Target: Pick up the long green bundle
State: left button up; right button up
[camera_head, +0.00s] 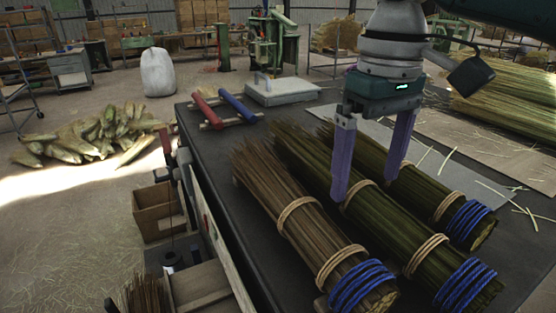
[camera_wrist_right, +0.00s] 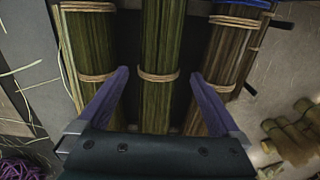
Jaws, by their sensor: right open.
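The long green bundle (camera_head: 380,222) lies in the middle of three bundles on the dark table, with tan ties and a blue binding at its near end. My right gripper (camera_head: 366,187) is open over it, one finger towards each side. In the right wrist view the long green bundle (camera_wrist_right: 160,45) runs between the two purple fingers (camera_wrist_right: 159,73), apart from both. Whether the fingertips are below its top is hard to tell. My left gripper is not in view.
A brown bundle (camera_head: 290,205) lies close on the left and a shorter green bundle (camera_head: 418,188) close on the right, leaving narrow gaps. Red and blue rollers (camera_head: 237,107) and a pale slab (camera_head: 282,92) sit at the table's far end.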

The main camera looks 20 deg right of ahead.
notch_tip(320, 180, down, 4)
jog(key=shift+d+r+p, duration=0.1)
jog(key=shift+p, duration=0.45)
jog(key=shift+f, duration=0.45)
jog(key=shift+w, duration=0.1)
jog(key=shift+c, duration=0.3)
jog(key=c, duration=1.4)
jog(key=shift+c, duration=0.2)
jog(key=shift+r, duration=0.15)
notch_tip(320, 180, up, 20)
